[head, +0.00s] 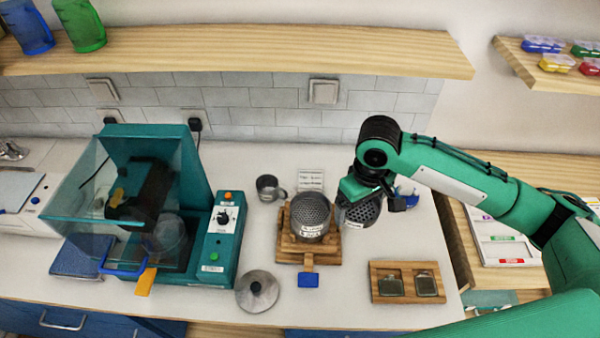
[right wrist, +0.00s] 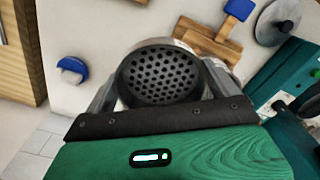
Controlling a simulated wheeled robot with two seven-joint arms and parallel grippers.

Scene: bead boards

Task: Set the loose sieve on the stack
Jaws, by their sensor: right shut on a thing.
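The loose sieve (head: 362,213), a grey metal cup with a perforated face and pale label, is held in my right gripper (head: 367,190). In the right wrist view, the two fingers of the gripper (right wrist: 162,92) close on both sides of the sieve (right wrist: 160,75). The stack (head: 311,215), with a perforated sieve on top and a label on its front, sits on a wooden stand (head: 290,250). The held sieve is just right of the stack; a gap or contact is hard to judge. My left gripper is not in view.
A teal machine (head: 222,245) with a clear hood stands at left. A metal mug (head: 268,188) and white card (head: 311,181) are behind the stack. A round lid (head: 257,291) lies front left, a wooden tray (head: 408,297) front right. The counter (head: 345,300) between is clear.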

